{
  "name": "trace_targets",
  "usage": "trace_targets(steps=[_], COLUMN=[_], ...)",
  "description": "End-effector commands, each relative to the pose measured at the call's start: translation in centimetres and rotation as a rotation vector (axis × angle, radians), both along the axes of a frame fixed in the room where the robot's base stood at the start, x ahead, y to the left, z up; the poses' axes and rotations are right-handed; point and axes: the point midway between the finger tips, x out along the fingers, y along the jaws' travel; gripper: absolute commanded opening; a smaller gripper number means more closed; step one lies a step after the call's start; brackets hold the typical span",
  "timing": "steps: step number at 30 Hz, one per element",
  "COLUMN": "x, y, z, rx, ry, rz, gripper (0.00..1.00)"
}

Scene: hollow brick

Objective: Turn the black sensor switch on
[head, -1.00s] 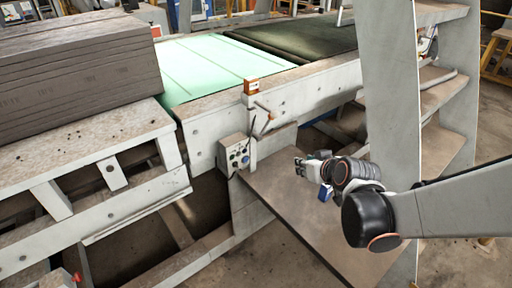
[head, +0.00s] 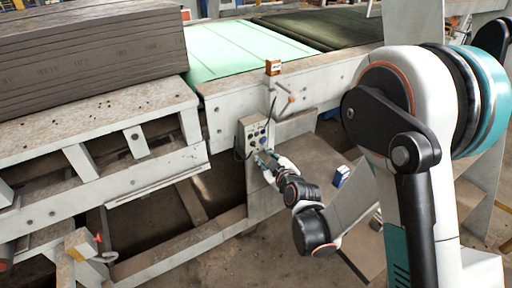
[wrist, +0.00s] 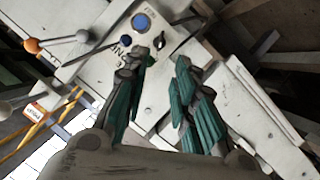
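A grey control box (head: 253,132) with knobs and buttons is fixed to the machine's side frame in the head view. In the wrist view, a black switch (wrist: 160,41) sits on the box's pale face, next to two blue buttons (wrist: 141,22). My gripper (wrist: 162,62) is open, with its teal-padded fingers spread and nothing between them. Its fingertips point at the panel, just below the black switch in the picture. In the head view my gripper (head: 264,160) is at the lower right of the box. I cannot tell whether the fingertips touch the panel.
Levers with ball ends (wrist: 83,36) stick out beside the box. An orange sensor block (head: 273,67) stands on the frame above it. A ladder-like white frame stands at right.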

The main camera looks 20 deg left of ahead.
Motion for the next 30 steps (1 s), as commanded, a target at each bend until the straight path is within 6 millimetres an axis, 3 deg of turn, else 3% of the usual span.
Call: trace_targets(steps=[15,21,30], x=[7.1,8.2,8.4], y=[5.5,6.4,6.5], z=[-3.3,-3.7,-3.7], rx=[0.000,0.001,0.001], ry=[0.001,0.002,0.002], rz=[-0.001,-0.001,-0.001], gripper=[0.25,0.25,0.25])
